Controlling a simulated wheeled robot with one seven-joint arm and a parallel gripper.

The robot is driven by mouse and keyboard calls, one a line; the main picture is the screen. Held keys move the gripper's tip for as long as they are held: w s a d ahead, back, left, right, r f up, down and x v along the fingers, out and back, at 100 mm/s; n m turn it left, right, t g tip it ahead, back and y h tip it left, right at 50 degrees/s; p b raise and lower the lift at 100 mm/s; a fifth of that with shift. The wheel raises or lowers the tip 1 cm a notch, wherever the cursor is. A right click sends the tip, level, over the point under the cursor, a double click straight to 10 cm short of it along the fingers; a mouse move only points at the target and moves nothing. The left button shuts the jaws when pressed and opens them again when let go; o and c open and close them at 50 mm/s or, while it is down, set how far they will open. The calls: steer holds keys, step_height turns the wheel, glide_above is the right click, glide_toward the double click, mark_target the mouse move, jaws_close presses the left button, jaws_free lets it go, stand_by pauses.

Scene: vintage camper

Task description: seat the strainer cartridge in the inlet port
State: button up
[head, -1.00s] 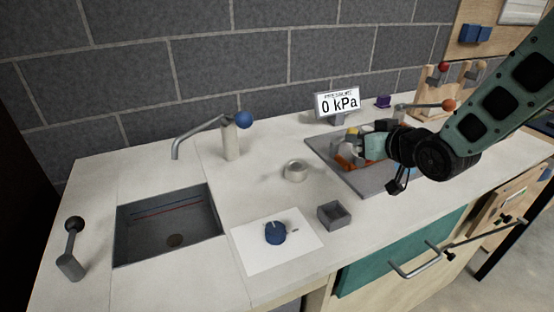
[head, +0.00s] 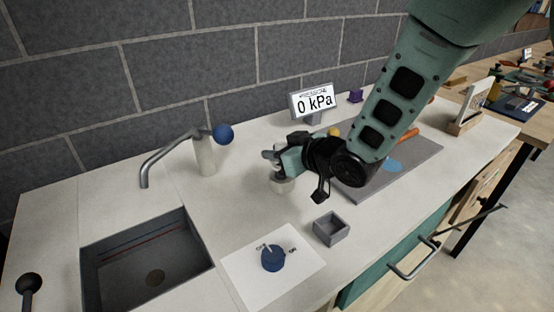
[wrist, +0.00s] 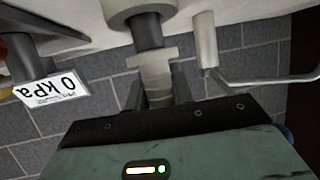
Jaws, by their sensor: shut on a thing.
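My gripper (head: 274,161) is above the counter, over the pale round inlet port (head: 283,185). In the wrist view, my gripper (wrist: 160,84) is shut on the strainer cartridge (wrist: 156,66), with one dark finger on each side. The cartridge has a pale, flanged body and a dark cylindrical end. That end points at the port ring (wrist: 132,8) and overlaps it in the picture. I cannot tell whether the end is inside the opening or just above it. In the head view, my gripper mostly hides the cartridge.
The faucet (head: 205,154) with a blue knob stands left of my gripper. The pressure display (head: 313,102) behind reads 0 kPa. An open grey box (head: 331,229) and a blue dial (head: 272,258) on a white plate are in front. A grey tray (head: 428,157) lies right.

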steer(key=shift+f, duration=1.15)
steer(key=shift+f, duration=0.1)
steer(key=shift+f, duration=0.15)
steer(key=o, duration=1)
steer(key=shift+r, duration=0.2)
